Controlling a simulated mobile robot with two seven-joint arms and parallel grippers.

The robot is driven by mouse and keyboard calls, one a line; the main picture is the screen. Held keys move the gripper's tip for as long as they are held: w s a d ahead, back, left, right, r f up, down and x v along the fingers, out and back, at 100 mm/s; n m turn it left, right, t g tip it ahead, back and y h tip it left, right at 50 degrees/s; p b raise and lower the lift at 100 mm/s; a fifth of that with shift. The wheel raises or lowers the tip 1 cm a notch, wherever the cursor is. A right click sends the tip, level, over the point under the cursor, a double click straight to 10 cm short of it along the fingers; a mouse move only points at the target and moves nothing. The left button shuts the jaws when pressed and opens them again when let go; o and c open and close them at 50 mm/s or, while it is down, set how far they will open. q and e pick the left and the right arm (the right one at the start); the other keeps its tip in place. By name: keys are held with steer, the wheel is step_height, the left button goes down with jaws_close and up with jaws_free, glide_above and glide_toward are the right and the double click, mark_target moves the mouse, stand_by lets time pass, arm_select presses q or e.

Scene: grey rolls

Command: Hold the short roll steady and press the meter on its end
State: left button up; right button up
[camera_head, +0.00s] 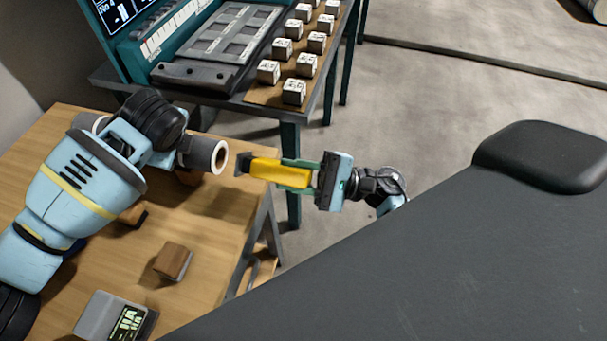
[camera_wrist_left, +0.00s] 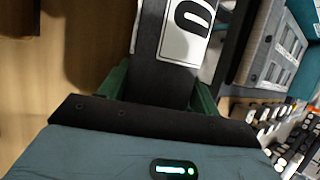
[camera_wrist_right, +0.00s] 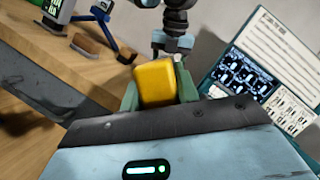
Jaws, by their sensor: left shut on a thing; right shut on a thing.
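The short roll (camera_head: 198,152) is dark grey with a pale ring at its open end, which faces right. My left gripper (camera_wrist_left: 160,92) is shut around it above the wooden table; its fingers are mostly hidden in the head view. The left wrist view shows the roll's dark side (camera_wrist_left: 150,68) with a white label between green fingers. My right gripper (camera_head: 302,176) is shut on the yellow meter (camera_head: 280,171). The meter's dark tip points left at the roll's end, with a small gap showing between them. The meter also shows in the right wrist view (camera_wrist_right: 157,83).
The wooden table (camera_head: 215,235) holds a brown block (camera_head: 173,261) and a grey device with a display (camera_head: 112,315). A teal bench with a machine (camera_head: 225,35) and several white cubes (camera_head: 294,92) stands behind. Floor is open at the right, beyond a dark surface (camera_head: 450,270).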

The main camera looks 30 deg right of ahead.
mark_target(251, 167)
steer(key=shift+w+a+r, duration=0.1)
steer(key=shift+w+a, duration=1.1)
steer(key=shift+w, duration=0.05)
steer(key=shift+w+a, duration=0.4)
stand_by(0.7)
arm_select(q)
steer(key=shift+s+d, duration=0.1)
steer(key=shift+d, duration=0.1)
arm_select(e)
steer(key=shift+w+a, duration=0.1)
steer(key=shift+w, duration=0.05)
stand_by(0.6)
arm_select(q)
steer(key=shift+a, duration=0.2)
arm_select(e)
steer(key=shift+s+d, duration=2.5)
steer(key=shift+s, duration=0.05)
arm_select(q)
steer(key=o, duration=1.2)
steer(key=shift+r, duration=0.1)
